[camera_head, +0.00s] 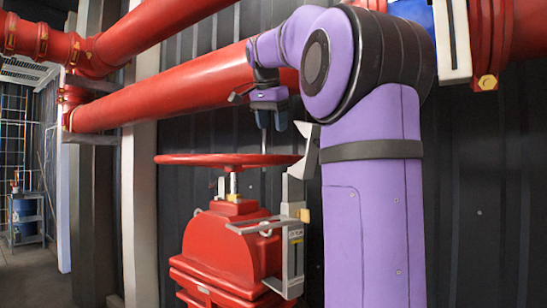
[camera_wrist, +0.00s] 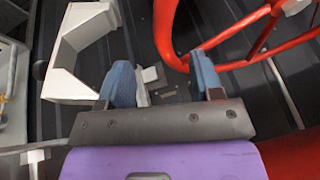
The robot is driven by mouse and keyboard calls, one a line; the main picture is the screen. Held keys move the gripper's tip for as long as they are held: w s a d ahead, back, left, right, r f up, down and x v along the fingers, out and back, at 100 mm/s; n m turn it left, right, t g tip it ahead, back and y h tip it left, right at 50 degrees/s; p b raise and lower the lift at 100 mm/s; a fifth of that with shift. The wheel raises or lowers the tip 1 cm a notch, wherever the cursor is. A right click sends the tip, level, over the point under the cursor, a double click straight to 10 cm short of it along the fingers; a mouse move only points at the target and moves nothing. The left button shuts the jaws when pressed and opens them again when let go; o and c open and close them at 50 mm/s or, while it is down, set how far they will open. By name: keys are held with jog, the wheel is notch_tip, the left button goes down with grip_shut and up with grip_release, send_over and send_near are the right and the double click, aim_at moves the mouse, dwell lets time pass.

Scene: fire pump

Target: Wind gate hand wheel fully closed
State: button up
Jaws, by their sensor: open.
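The red gate hand wheel (camera_head: 215,160) lies flat on top of a red valve body (camera_head: 225,245), seen nearly edge-on in the head view. My gripper (camera_head: 272,118) points down above the right part of the wheel, with its fingers apart. In the wrist view, the wheel's curved rim and spokes (camera_wrist: 262,40) fill the upper right. My open gripper (camera_wrist: 163,75) shows two blue fingers there, with no rim between them. The rim passes close to the right finger; I cannot tell whether they touch.
A pale bracket (camera_head: 292,232) stands against the valve's right side, close to the wheel. A white angular part (camera_wrist: 72,50) shows left of my fingers in the wrist view. A thick red pipe (camera_head: 165,92) runs behind and above the wheel. A dark corrugated wall (camera_head: 480,200) is behind.

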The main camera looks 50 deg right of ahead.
jog(key=shift+m, duration=0.4)
jog(key=x, duration=0.3)
jog(key=d+x, duration=0.1)
jog(key=x, duration=0.6)
jog(key=shift+w+d, duration=0.1)
jog(key=shift+d, duration=0.3)
grip_shut()
